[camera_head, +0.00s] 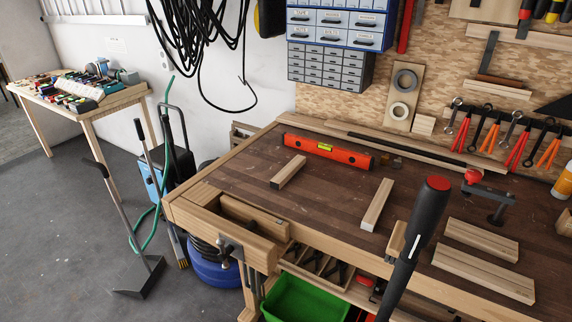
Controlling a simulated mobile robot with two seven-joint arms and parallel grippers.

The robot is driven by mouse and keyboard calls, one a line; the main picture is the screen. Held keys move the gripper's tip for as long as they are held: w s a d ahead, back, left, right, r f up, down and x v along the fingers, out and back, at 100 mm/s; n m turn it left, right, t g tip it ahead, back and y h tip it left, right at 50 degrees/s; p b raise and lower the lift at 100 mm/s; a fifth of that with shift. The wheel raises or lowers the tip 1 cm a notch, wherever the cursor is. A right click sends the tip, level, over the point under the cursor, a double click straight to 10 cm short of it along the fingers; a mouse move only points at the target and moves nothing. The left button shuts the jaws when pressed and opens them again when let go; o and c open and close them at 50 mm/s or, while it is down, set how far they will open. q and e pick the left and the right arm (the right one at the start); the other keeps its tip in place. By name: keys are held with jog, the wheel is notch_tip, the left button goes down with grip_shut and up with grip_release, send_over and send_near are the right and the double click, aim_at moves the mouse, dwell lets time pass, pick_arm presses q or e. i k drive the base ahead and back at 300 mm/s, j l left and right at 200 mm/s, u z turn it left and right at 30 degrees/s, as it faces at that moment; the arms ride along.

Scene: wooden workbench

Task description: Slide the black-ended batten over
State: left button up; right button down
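A short batten (289,170) lies on the dark bench top (330,190), left of centre, pointing away to the upper right. Its near end looks dark; at this size I cannot tell whether that is black paint or shadow. A second, paler batten (378,204) lies to its right with a light near end. Two wider pale boards lie at the right, one (482,239) behind the other (483,273).
A red spirit level (328,150) lies behind the short batten. A red-knobbed clamp (488,196) stands at the right. Bench surface between the two battens is clear.

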aim_at(277, 181)
jog(key=i+j+z, duration=0.15)
jog(key=j, duration=0.25)
jog(key=i+j+z, duration=0.1)
jog(key=j, duration=0.35)
jog(key=i+j+z, duration=0.15)
jog(key=j, duration=0.3)
jog(key=i+j+z, duration=0.15)
jog(key=j, duration=0.3)
